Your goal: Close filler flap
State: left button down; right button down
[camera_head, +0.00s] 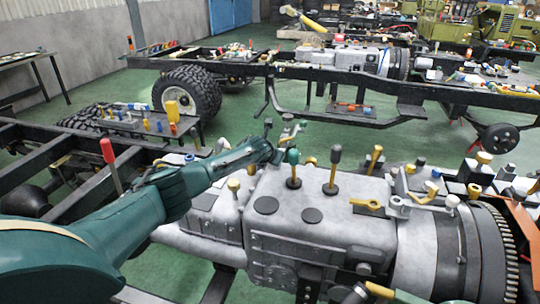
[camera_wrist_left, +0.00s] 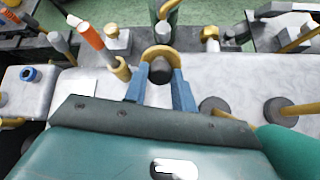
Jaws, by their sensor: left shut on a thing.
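My left arm reaches in from the left in the head view, and its gripper (camera_head: 276,153) is low over the grey gearbox casing (camera_head: 320,232). In the left wrist view the two blue fingers (camera_wrist_left: 160,85) stand on either side of a dark round piece (camera_wrist_left: 161,71) with a yellow arched rim (camera_wrist_left: 158,51) behind it. The fingers are shut on this piece, which may be the filler flap. Its hinge and how far it is open cannot be made out. In the head view my arm and gripper hide the piece.
Dark round caps (camera_head: 266,205) lie on the casing. A red-handled lever (camera_head: 108,152) stands left, beyond my arm. Another chassis (camera_head: 440,92) stands behind, across green floor.

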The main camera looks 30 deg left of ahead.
pick_arm(q)
jog(key=c, duration=1.1)
grip_release()
jog(key=shift+c, duration=0.2)
jog(key=shift+s, duration=0.15)
jog(key=v, duration=1.3)
jog(key=shift+c, duration=0.6)
